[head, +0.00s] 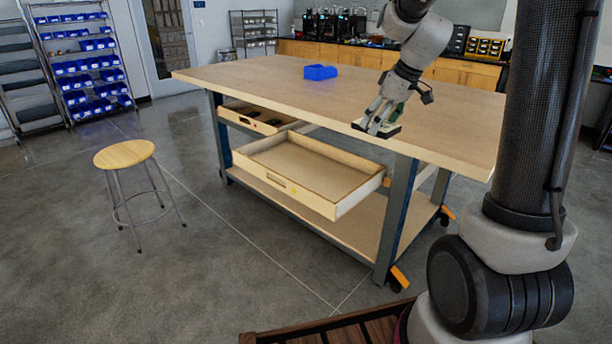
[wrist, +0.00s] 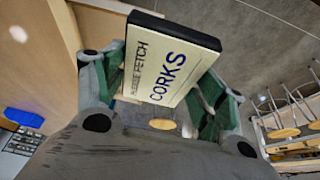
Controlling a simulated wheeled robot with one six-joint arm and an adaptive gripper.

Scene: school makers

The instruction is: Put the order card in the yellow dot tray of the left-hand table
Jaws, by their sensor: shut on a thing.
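My gripper (head: 378,122) is shut on the order card, above the near edge of the table (head: 250,80). In the wrist view the card (wrist: 172,62) is a pale, dark-edged block between the green pads of my gripper (wrist: 160,92); it reads "PLEASE FETCH CORKS". In the head view the card (head: 384,131) shows as a dark slab under the fingers. A wide wooden tray (head: 292,191) is pulled out below the tabletop, empty, with what looks like a small yellow mark on its front. A second, higher tray (head: 246,121) to its left is partly out and holds dark items.
A blue bin (head: 320,72) stands on the tabletop. A stool (head: 124,154) stands on the floor to the left. Shelves of blue bins (head: 88,66) are at the back left. The floor in front of the open tray is clear.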

